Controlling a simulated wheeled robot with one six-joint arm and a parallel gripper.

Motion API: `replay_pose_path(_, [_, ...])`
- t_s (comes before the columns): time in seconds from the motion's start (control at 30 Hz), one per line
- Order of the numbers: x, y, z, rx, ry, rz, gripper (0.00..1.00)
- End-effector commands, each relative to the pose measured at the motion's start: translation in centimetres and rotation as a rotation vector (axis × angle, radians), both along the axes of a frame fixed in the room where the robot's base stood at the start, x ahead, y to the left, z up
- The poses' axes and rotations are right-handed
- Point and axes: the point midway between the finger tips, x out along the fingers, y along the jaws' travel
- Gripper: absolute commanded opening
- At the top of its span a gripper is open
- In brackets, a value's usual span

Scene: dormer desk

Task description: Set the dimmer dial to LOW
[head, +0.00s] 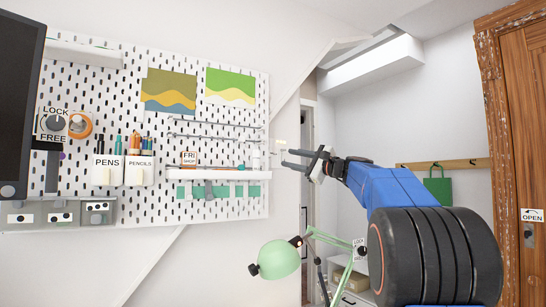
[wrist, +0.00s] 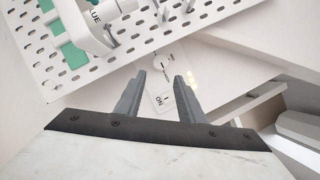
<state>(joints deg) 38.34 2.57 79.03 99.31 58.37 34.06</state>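My gripper (head: 286,159) is raised in front of the wall, just right of the pegboard's edge, with its fingers apart and nothing seen between them. The plate carries small dark marks and other lettering too small to read. I cannot tell whether the fingers touch the plate.
The white pegboard (head: 140,205) holds pen cups, pictures, rails and a knob (head: 54,122) marked LOCK and FREE. A green desk lamp (head: 280,259) stands below my gripper. A wooden door (head: 520,110) is at the right. Slanted white trim (wrist: 240,105) runs close to the fingers.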

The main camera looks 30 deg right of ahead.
Motion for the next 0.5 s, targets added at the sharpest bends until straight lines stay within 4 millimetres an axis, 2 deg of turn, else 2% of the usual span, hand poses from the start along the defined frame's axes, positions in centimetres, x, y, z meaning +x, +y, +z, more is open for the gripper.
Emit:
replay_pose_path(0.3, [5.2,2.0,1.2,0.0,0.0,0.002,0.35])
replay_pose_path(0.5, [7.5,2.9,1.7,0.0,0.0,0.001,0.35])
